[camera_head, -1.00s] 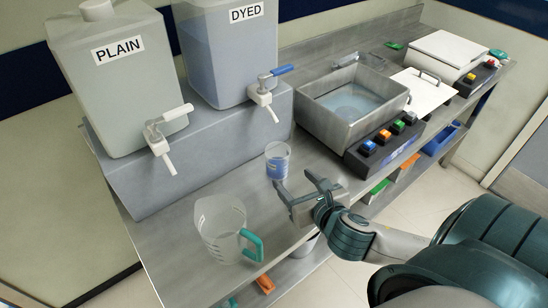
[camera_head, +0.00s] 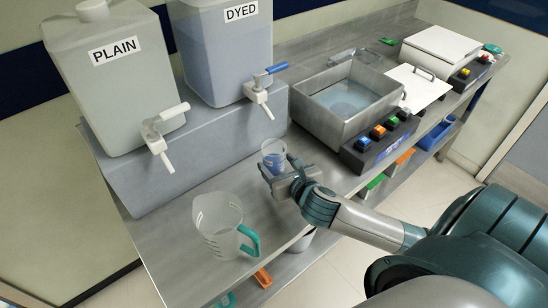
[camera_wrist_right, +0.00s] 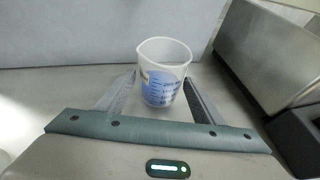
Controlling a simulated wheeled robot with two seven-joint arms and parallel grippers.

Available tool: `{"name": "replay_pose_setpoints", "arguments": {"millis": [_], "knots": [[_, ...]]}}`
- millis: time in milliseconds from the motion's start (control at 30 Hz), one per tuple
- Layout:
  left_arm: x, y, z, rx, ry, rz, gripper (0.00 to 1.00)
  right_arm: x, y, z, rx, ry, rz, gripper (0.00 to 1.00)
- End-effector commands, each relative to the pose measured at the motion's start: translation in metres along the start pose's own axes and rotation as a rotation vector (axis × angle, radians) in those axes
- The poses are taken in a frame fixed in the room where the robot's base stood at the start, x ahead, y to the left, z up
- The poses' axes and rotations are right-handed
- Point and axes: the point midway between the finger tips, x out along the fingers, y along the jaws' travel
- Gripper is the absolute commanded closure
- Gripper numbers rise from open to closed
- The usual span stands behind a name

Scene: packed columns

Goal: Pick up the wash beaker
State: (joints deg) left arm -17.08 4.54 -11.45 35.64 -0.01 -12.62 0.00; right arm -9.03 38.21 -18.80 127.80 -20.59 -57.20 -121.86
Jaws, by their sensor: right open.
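The small clear beaker (camera_head: 273,151) with blue marks, which I take to be the wash beaker, stands upright on the steel bench below the DYED tank. In the right wrist view the beaker (camera_wrist_right: 163,72) sits between and slightly beyond the fingertips. My right gripper (camera_head: 276,172) is open around the near side of the beaker; its fingers (camera_wrist_right: 160,88) show on both sides, with gaps. A larger clear jug (camera_head: 213,222) with a teal handle stands on the bench to the left. My left gripper is not in view.
The PLAIN tank (camera_head: 105,75) and DYED tank (camera_head: 222,50) stand on a grey riser (camera_head: 150,185) behind, with taps sticking out. A steel water bath (camera_head: 348,100) with a button panel stands right of the beaker. Bins sit on a lower shelf.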

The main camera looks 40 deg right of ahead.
Motion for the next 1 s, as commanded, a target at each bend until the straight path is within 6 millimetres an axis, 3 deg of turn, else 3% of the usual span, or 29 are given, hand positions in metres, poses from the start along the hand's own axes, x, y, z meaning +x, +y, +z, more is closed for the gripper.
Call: {"name": "replay_pose_setpoints", "arguments": {"millis": [200, 700, 1000], "knots": [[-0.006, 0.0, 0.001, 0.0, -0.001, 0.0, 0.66, 0.024, 0.0, 0.002, 0.0, -0.001, -0.001, 0.38], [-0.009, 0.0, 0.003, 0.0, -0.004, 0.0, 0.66, 0.029, 0.0, 0.002, 0.0, -0.001, 0.0, 0.38], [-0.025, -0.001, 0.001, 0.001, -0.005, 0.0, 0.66, 0.058, -0.002, 0.008, 0.003, 0.001, -0.001, 0.38]]}}
